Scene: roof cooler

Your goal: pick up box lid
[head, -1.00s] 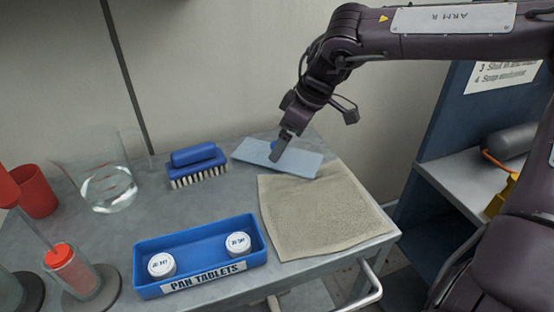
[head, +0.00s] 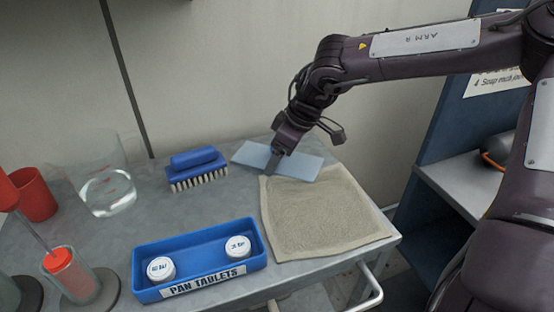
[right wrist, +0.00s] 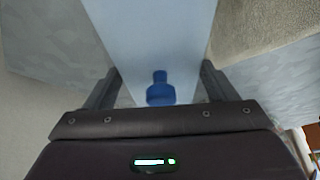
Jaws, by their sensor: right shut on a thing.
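The box lid (head: 305,168) is a flat light-blue panel near the back of the grey table, beside the beige cloth. In the right wrist view the lid (right wrist: 155,35) runs away from my gripper, with a dark-blue knob (right wrist: 160,92) between the fingers. My right gripper (head: 272,166) reaches down over the lid and hides the knob in the head view. I cannot tell whether the lid is clear of the table. My left gripper is not in view.
A beige cloth (head: 320,218) lies in front of the lid. A blue scrubbing brush (head: 195,167) lies to the left. A blue "PAN TABLETS" tray (head: 200,255) with two white-capped jars stands in front. A clear beaker (head: 108,185) and red cup (head: 34,193) are far left.

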